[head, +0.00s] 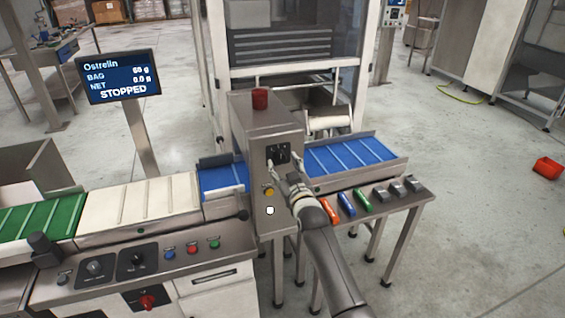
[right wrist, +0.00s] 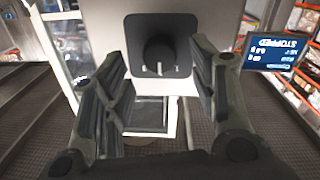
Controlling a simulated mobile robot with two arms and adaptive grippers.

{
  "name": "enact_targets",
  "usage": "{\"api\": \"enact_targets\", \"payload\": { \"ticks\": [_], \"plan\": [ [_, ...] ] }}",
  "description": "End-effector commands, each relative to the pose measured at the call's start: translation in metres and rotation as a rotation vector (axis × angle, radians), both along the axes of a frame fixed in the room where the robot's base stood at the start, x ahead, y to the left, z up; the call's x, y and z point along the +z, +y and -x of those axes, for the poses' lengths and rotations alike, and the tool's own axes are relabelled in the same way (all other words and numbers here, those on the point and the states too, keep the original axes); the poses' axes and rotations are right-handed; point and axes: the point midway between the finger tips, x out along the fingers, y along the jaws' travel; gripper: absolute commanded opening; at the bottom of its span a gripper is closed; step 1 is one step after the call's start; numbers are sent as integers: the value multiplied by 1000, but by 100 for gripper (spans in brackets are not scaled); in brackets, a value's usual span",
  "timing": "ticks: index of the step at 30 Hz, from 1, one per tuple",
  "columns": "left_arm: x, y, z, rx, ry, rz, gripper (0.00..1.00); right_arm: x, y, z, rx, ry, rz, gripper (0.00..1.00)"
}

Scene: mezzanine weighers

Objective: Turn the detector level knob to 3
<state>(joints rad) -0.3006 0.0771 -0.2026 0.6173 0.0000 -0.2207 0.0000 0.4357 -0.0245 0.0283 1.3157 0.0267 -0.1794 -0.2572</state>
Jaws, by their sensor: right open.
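The detector level knob (right wrist: 158,55) is a round black knob on a black square plate on a pale metal face in the right wrist view. A pale pointer mark shows on its lower side in that picture, and the scale figures are too small to read. In the head view the knob's black plate (head: 278,153) is on the front of the grey detector cabinet (head: 262,118). My right gripper (right wrist: 157,62) is open, with a finger on each side of the knob and gaps between them and it. In the head view my right gripper (head: 283,173) is just below the plate. My left gripper is not in view.
A yellow button (head: 269,191) is on the cabinet below my gripper. Blue belts (head: 350,153) run either side of the cabinet. Orange, blue and green items (head: 347,203) lie on the right stand. A control panel (head: 140,262) is front left. A screen (head: 118,77) reads STOPPED.

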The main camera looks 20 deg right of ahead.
Motion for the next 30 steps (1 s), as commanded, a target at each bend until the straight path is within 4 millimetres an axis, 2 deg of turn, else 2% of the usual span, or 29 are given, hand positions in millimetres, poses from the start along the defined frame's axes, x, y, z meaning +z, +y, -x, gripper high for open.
{"api": "enact_targets", "payload": {
  "ticks": [7,19,30],
  "plan": [
    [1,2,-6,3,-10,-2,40,0,0,-19,0,1,0,53],
    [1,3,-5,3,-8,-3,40,0,0,-22,0,1,0,52],
    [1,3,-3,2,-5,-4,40,0,0,-22,0,1,0,7]
  ]
}}
